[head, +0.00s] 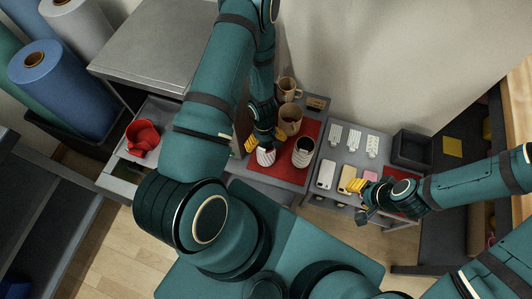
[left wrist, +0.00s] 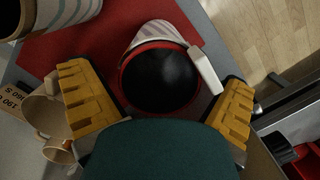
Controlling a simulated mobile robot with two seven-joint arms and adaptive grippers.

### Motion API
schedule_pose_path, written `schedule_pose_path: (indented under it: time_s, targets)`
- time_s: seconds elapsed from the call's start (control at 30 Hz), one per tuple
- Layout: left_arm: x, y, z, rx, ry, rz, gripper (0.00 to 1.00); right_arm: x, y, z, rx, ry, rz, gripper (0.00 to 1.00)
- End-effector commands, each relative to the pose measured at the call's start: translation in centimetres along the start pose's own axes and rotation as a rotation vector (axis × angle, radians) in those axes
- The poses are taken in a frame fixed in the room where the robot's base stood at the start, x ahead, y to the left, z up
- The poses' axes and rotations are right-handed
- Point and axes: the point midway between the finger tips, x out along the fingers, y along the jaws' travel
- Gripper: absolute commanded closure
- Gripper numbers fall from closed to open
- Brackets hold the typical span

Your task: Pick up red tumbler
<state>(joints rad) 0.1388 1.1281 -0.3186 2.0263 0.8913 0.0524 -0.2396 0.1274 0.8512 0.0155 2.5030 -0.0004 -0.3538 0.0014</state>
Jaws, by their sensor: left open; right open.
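A pale striped tumbler with a red rim and dark inside (left wrist: 160,78) stands on the red mat (left wrist: 90,42). In the head view, the tumbler (head: 266,158) is partly hidden by my left gripper (head: 265,138). My left gripper (left wrist: 158,105) is open, with one yellow finger on each side of the tumbler in the left wrist view; I cannot tell whether they touch it. A white handle-like piece shows at the tumbler's right side. My right gripper (head: 358,188) is open and empty over the phones at the right.
Another striped cup (head: 303,152) stands close by on the mat, with tan mugs (head: 289,118) behind it. Phones (head: 326,175), white items (head: 353,140) and a dark bin (head: 412,149) lie to the right.

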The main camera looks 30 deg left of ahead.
Motion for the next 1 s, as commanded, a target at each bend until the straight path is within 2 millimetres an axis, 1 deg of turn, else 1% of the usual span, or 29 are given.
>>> schedule_pose_path:
  time_s: [0.17, 0.2, 0.27, 0.3, 0.37, 0.4, 0.83, 0.93, 1.0]
  targets:
    - [0.0, 0.1, 0.0, 0.001, 0.001, 0.001, 0.00, -0.1, 0.0, 0.0, 0.000, 0.001, 0.000, 0.53]
    - [0.0, 0.1, 0.0, 0.001, 0.001, 0.001, 0.07, -0.1, 0.0, 0.0, 0.000, 0.001, 0.000, 0.53]
    - [0.0, 0.0, 0.0, 0.001, 0.001, 0.001, 0.28, -0.1, 0.0, 0.0, 0.000, 0.001, 0.000, 0.53]
    - [0.0, 0.0, 0.0, 0.001, 0.001, 0.001, 0.42, -0.1, 0.0, 0.0, 0.000, 0.001, 0.000, 0.53]
    - [0.0, 0.0, 0.0, 0.001, 0.001, 0.001, 0.63, -0.1, 0.0, 0.0, 0.000, 0.001, 0.000, 0.53]
    - [0.0, 0.0, 0.0, 0.001, 0.001, 0.000, 0.72, -0.1, 0.0, 0.0, 0.000, 0.000, 0.000, 0.53]
    - [-0.2, 0.1, 0.0, 0.001, 0.001, 0.001, 0.73, -0.1, 0.0, 0.0, 0.000, 0.000, 0.000, 0.53]
    - [-1.0, 0.1, 0.1, 0.003, 0.003, 0.001, 0.73, -0.4, -0.1, 0.0, 0.000, -0.001, 0.000, 0.53]
    - [-2.1, 0.1, 0.2, 0.004, 0.004, 0.001, 0.73, -0.7, -0.3, 0.0, 0.000, -0.002, 0.000, 0.53]
